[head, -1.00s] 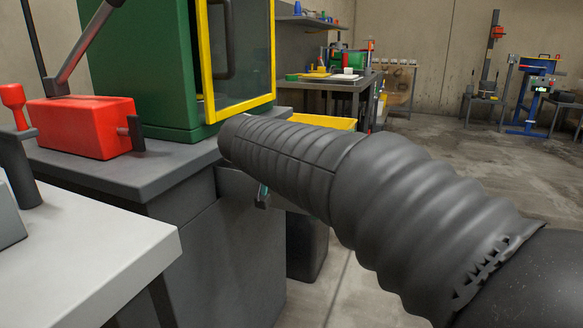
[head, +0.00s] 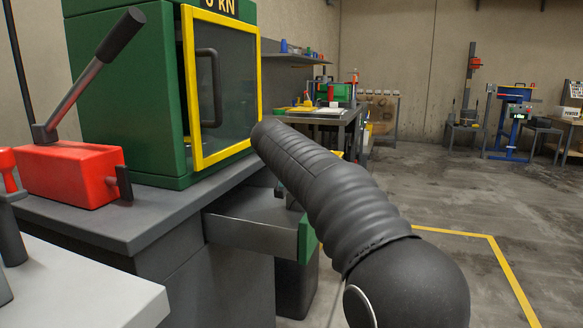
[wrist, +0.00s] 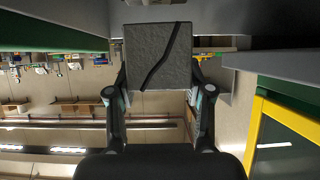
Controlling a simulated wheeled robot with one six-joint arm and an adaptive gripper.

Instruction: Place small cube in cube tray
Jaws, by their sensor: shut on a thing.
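A grey concrete cube (wrist: 150,45) with a dark crack down its face is held between the two fingers of my gripper (wrist: 158,85) in the wrist view. The fingers press on its left and right sides. In the head view my arm hides the gripper and the cube. I cannot make out the cube tray for certain in either view.
A green press cabinet (head: 120,95) with a yellow-framed door (head: 228,85) stands on a grey bench (head: 130,222), beside a red lever pump (head: 70,172). Below, a drawer (head: 250,238) with a green front is pulled out. Open floor (head: 440,200) lies at right.

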